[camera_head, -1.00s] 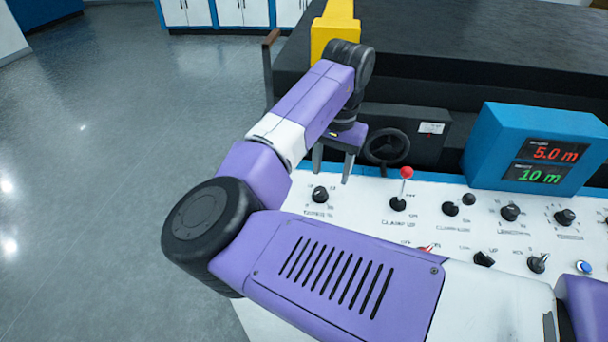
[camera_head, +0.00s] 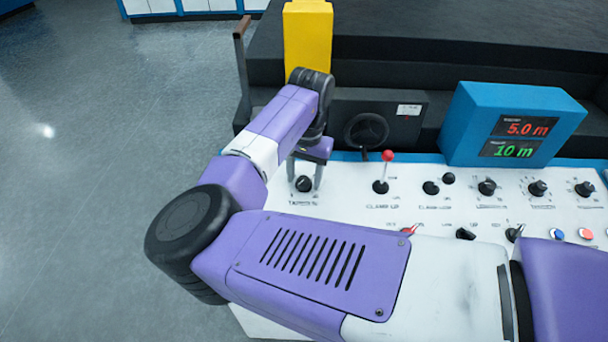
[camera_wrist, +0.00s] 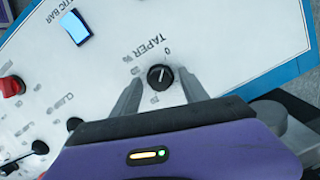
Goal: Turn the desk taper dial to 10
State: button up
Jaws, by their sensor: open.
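The taper dial (camera_head: 304,184) is a black round knob at the left end of the white control panel (camera_head: 345,205). In the wrist view the dial (camera_wrist: 160,77) shows a white pointer line aimed near the 0 mark, beside the printed word TAPER. My gripper (camera_head: 304,182) is open, with one grey finger on each side of the dial. The wrist view shows the fingertips (camera_wrist: 161,88) straddling the knob, with a gap on each side. I cannot tell how far down the fingers reach.
A red-tipped lever (camera_head: 387,168) stands right of the dial, with several black knobs farther right. A blue display box (camera_head: 512,125) reads 5.0 m and 10 m. A black handwheel (camera_head: 366,131) is behind the panel. A blue rocker switch (camera_wrist: 75,27) shows in the wrist view.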

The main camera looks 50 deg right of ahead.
grip_shut()
jog(key=shift+m, duration=0.4)
jog(key=m, duration=0.4)
jog(key=shift+s+t, duration=0.1)
jog(key=shift+t, duration=0.3)
jog(key=m, duration=0.4)
jog(key=shift+t, duration=0.3)
jog(key=m+b, duration=0.1)
jog(key=m, duration=0.3)
jog(key=shift+f+m+t+h+b, duration=0.1)
jog(key=shift+m+t+h+b, duration=0.2)
jog(key=shift+m+t, duration=0.1)
jog(key=shift+s+a+m+b, duration=0.1)
jog(key=shift+m+b, duration=0.55)
jog(key=shift+m, duration=1.25)
jog(key=shift+h, duration=0.3)
